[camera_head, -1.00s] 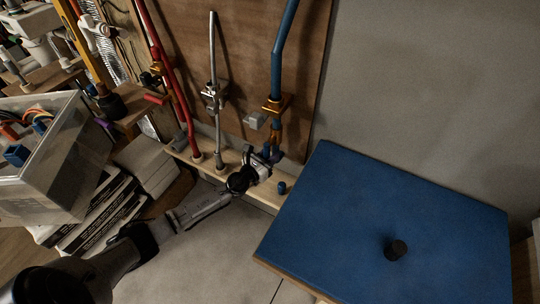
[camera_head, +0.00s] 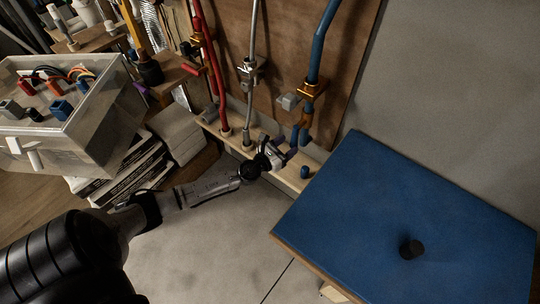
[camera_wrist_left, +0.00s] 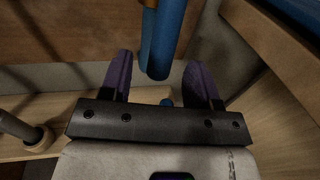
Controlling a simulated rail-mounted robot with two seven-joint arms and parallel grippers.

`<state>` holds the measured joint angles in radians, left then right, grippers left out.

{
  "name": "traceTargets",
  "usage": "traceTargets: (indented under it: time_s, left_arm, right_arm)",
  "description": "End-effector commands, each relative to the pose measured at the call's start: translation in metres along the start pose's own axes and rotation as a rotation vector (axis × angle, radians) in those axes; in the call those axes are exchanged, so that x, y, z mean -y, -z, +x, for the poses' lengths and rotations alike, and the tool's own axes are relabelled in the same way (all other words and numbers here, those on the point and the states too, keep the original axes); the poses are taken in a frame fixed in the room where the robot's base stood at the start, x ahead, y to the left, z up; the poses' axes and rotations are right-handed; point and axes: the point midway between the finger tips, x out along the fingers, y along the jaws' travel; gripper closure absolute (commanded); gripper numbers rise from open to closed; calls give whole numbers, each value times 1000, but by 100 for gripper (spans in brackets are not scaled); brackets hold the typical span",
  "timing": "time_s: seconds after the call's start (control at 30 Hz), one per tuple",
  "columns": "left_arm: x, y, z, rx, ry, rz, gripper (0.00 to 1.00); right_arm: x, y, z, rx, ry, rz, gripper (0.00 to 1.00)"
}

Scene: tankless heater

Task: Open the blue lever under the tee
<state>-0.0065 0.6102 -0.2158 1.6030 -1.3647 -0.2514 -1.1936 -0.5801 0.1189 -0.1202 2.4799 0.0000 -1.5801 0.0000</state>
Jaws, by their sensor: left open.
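The blue pipe (camera_head: 321,48) comes down the wooden board to a brass tee (camera_head: 310,89). Below the tee hangs a blue part (camera_head: 300,135), which looks like the lever. In the left wrist view, the blue lever (camera_wrist_left: 165,45) hangs nearest me, with another blue length just behind it. My left gripper (camera_head: 290,152) is at the lower end of this part. In the wrist view its purple fingers (camera_wrist_left: 158,62) are apart, one on each side of the blue end, with gaps showing. My right gripper is not in view.
A red pipe (camera_head: 205,60) and a grey pipe (camera_head: 253,35) stand to the left, above a wooden ledge (camera_head: 290,178). A small blue cap (camera_head: 304,172) is on the ledge. A blue-topped surface (camera_head: 400,215) is close on the right. A clear bin (camera_head: 100,135) stands at left.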

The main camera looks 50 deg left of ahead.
Motion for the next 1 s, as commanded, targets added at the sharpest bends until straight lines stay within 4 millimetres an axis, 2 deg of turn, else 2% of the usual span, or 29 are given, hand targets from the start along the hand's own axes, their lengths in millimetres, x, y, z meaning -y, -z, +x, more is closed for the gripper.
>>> traceTargets:
  time_s: [0.03, 0.2, 0.4, 0.63, 1.0]
  left_arm:
    - [0, 0, -11, -3, 1, 0, 44]
    - [0, 1, -42, -2, 1, 1, 44]
    - [0, 1, -68, -2, 1, 1, 44]
    - [0, 0, -82, 0, 0, 2, 44]
    - [0, 0, -84, 1, 0, 1, 44]
  right_arm:
    - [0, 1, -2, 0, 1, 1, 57]
    - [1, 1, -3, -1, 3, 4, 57]
    - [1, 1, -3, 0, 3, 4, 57]
    - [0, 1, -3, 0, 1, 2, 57]
    - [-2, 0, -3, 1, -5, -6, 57]
